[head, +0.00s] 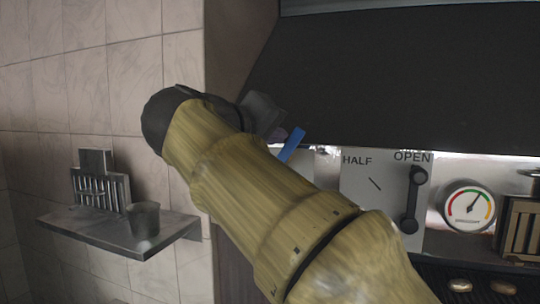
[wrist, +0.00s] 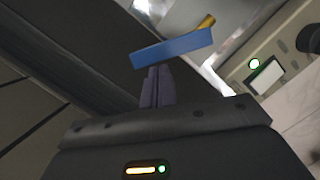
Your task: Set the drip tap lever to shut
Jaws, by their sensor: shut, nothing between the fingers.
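The lever (head: 411,200) is a dark bar with round ends on a pale plate (head: 360,205). It stands nearly upright, its upper end just under the word OPEN. The word HALF and a slanted tick are to its left. The plate's left part is hidden behind my arm, and I see no SHUT label. My gripper (wrist: 156,72) is shut and empty. In the head view it is partly hidden at the far end of my arm, up and left of the lever and apart from it. A blue bar (head: 291,145) is close by the fingertips; it also shows in the wrist view (wrist: 172,48).
A dark hood (head: 400,75) hangs above the plate. A round gauge (head: 467,206) is right of the lever. At the left, a wall shelf (head: 110,234) holds a grey cup (head: 143,218) and a slotted rack (head: 100,188). My arm crosses the middle of the head view.

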